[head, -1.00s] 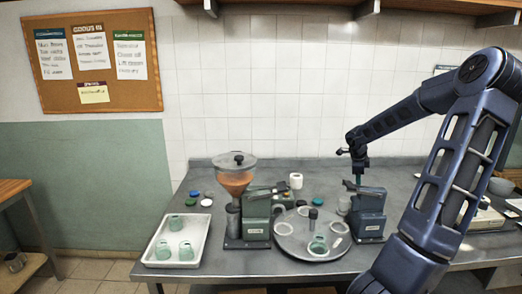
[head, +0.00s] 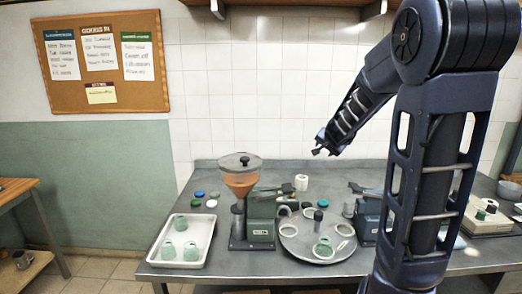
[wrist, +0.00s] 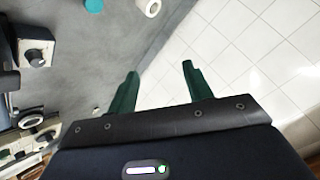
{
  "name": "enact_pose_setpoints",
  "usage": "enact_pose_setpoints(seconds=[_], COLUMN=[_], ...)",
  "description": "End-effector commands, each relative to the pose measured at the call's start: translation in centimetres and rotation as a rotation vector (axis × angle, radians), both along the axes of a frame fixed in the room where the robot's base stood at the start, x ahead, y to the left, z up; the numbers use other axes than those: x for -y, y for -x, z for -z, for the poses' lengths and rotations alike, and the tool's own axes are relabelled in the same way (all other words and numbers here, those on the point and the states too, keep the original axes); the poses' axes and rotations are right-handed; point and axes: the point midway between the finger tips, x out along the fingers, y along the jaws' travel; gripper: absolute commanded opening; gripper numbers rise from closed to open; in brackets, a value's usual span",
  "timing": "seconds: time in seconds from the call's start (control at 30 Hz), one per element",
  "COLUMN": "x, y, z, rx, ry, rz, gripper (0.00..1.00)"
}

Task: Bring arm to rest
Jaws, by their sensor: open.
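My gripper (head: 318,150) is raised above the back of the grey table, in front of the white tiled wall. In the wrist view its two green fingers (wrist: 158,88) stand apart with nothing between them. My arm folds up on the right side of the head view and hides part of the table's right side. The gripper touches nothing that I can see.
The grey table (head: 225,268) bears a white tray (head: 155,261) with green jars, a hopper machine (head: 240,180), a round tray (head: 290,247) with rings and a jar, and a white roll (head: 301,182). A second machine (head: 367,220) is partly behind my arm.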

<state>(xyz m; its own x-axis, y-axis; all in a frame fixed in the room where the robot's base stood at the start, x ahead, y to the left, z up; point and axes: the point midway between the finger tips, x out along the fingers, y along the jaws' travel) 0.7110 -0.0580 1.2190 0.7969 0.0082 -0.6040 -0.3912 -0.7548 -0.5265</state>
Motion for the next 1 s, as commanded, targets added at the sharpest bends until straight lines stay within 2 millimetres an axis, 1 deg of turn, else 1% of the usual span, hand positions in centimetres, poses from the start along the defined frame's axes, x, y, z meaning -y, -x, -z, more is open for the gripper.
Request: enact_pose_setpoints(seconds=[0.03,0.17,0.2,0.27,0.3,0.37,0.43,0.57,0.7,0.8,0.9,1.0], x=[-1.2,-3.0,-3.4,-3.9,-4.2,-4.4,-4.4,-3.8,-2.2,-0.8,0.5,1.5], y=[1.5,5.4,6.7,8.7,10.1,12.2,14.8,19.7,24.9,28.2,30.6,32.2], z=[-0.6,-1.5,-1.7,-1.9,-2.0,-2.1,-2.2,-2.1,-1.7,-1.4,-1.0,-0.7], rx=[-0.007,-0.05,-0.066,-0.092,-0.111,-0.14,-0.177,-0.252,-0.339,-0.396,-0.443,-0.476], ry=[0.026,0.087,0.107,0.136,0.155,0.185,0.219,0.282,0.347,0.388,0.421,0.44], rz=[-0.055,-0.18,-0.217,-0.266,-0.298,-0.341,-0.387,-0.46,-0.517,-0.542,-0.557,-0.564], gripper=[0.5,0.5,0.5,0.5,0.5,0.5,0.5,0.5,0.5,0.5,0.5,0.5])
